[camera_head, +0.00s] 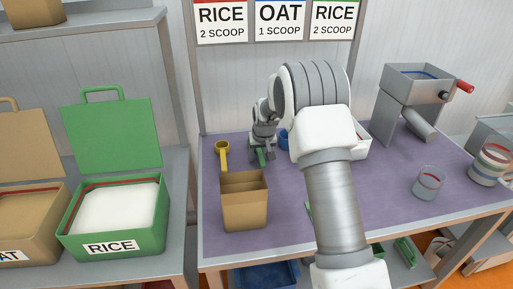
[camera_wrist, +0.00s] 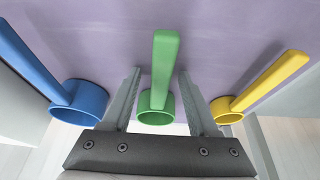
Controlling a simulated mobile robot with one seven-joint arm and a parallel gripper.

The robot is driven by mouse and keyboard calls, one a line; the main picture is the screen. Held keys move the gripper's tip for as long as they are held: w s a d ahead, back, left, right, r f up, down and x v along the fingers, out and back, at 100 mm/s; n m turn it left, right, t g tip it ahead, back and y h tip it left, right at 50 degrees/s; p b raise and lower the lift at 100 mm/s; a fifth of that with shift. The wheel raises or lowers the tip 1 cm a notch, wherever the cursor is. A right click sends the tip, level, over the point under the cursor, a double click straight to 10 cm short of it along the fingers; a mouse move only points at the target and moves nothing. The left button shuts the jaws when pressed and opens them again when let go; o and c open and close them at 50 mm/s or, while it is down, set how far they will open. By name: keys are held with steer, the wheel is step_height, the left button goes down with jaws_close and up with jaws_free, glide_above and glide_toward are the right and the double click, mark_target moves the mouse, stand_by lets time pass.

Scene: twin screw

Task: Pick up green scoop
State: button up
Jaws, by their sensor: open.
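The green scoop (camera_wrist: 165,58) is in the wrist view between the two fingers of my gripper (camera_wrist: 159,74). Its handle points away from the gripper body and its round cup lies close to the palm. The fingers are open, one on each side, with a visible gap to the scoop on both sides. In the head view, the green scoop (camera_head: 262,158) is a small green piece under my gripper (camera_head: 263,153), on the purple table mat (camera_head: 390,190). Most of it is hidden there by the gripper.
A blue scoop (camera_wrist: 80,98) is left of the fingers and a yellow scoop (camera_wrist: 262,85) is right. In the head view, an open cardboard box (camera_head: 245,208) stands near the table's front edge. A metal hopper machine (camera_head: 411,95) and a glass jar (camera_head: 428,184) stand at the right.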

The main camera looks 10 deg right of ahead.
mark_target(259, 150)
jaws_close()
stand_by(0.3)
steer(key=shift+r, duration=0.1)
steer(key=shift+r+p, duration=0.4)
steer(key=shift+r, duration=0.15)
step_height(259, 150, up, 3)
steer(key=shift+w+r, duration=0.1)
steer(key=shift+r, duration=0.1)
steer(key=s+d+r+p, duration=0.1)
steer(key=s+d+r, duration=0.5)
steer(key=s, duration=0.3)
steer(key=shift+d+r, duration=0.4)
steer(key=shift+d, duration=0.5)
